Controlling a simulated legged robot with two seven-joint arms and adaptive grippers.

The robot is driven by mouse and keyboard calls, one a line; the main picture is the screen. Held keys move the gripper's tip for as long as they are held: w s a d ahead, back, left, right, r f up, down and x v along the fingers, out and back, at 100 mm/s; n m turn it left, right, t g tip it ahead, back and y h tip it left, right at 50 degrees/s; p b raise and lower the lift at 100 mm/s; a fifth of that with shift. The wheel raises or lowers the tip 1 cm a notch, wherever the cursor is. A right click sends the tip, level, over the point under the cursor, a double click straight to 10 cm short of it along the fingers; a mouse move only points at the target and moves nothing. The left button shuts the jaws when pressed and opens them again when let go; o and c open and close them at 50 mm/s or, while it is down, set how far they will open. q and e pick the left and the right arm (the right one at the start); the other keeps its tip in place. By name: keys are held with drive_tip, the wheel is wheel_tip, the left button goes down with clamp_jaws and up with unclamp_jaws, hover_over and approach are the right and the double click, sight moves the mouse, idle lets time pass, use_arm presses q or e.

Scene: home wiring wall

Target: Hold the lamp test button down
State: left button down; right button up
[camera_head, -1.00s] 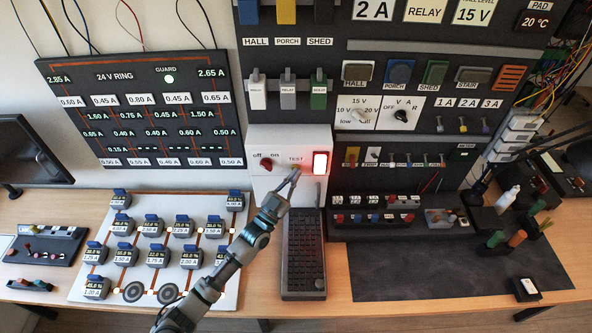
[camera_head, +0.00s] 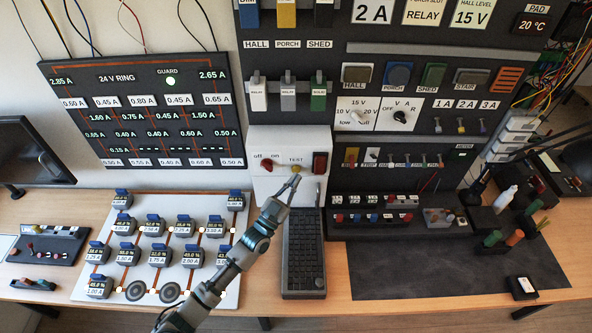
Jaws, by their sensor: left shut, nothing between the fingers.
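The lamp test box (camera_head: 289,142) is a white housing at the foot of the dark wall panels. Its small yellowish button (camera_head: 296,169) sits under the word TEST. To the right of the button is a red lamp (camera_head: 320,162), now dark. A red off/on knob (camera_head: 268,165) sits on the left of the box. My left gripper (camera_head: 296,180) is shut and empty, its tips just below the button in the picture. The button shows above the tips, and I see no clear contact. My right gripper is out of view.
A black keyboard-like strip (camera_head: 303,255) lies below the box, beside my left arm. A white board of meters (camera_head: 160,295) lies to the left. A dark mat (camera_head: 430,270) covers the right of the table.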

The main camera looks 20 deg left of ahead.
use_arm(q)
drive_tip(key=s+p, duration=0.1)
drive_tip(key=s, duration=0.1)
drive_tip(key=s+d+p, duration=0.1)
drive_tip(key=s+p, duration=0.1)
drive_tip(key=s, duration=0.1)
drive_tip(key=shift+d, duration=0.2)
idle(1.5)
